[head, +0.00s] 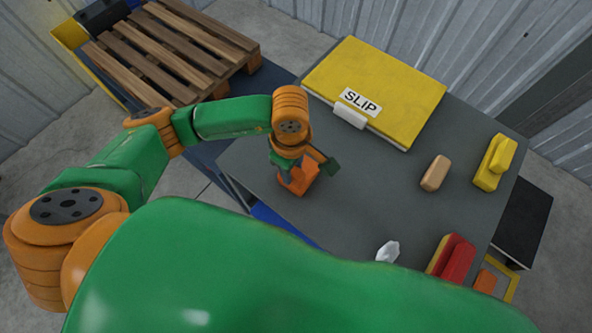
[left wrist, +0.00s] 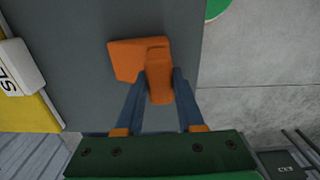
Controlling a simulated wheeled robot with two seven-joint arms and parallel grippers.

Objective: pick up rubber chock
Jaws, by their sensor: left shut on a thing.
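The orange chock (head: 303,178) stands on the grey table near its left edge, partly hidden by my left gripper (head: 288,176). In the left wrist view the orange chock (left wrist: 127,60) has a wide flat part and a raised narrow part. The two blue fingers of my left gripper (left wrist: 160,78) are closed on both sides of the narrow part. I cannot tell whether the chock is clear of the table. My right gripper is not in view.
On the grey table (head: 365,195) lie a yellow SLIP board (head: 385,80), a tan block (head: 435,173), a yellow chock-like piece (head: 493,163), a red one (head: 452,260) and a crumpled white thing (head: 388,251). A wooden pallet (head: 165,50) is at the back left. The table's middle is free.

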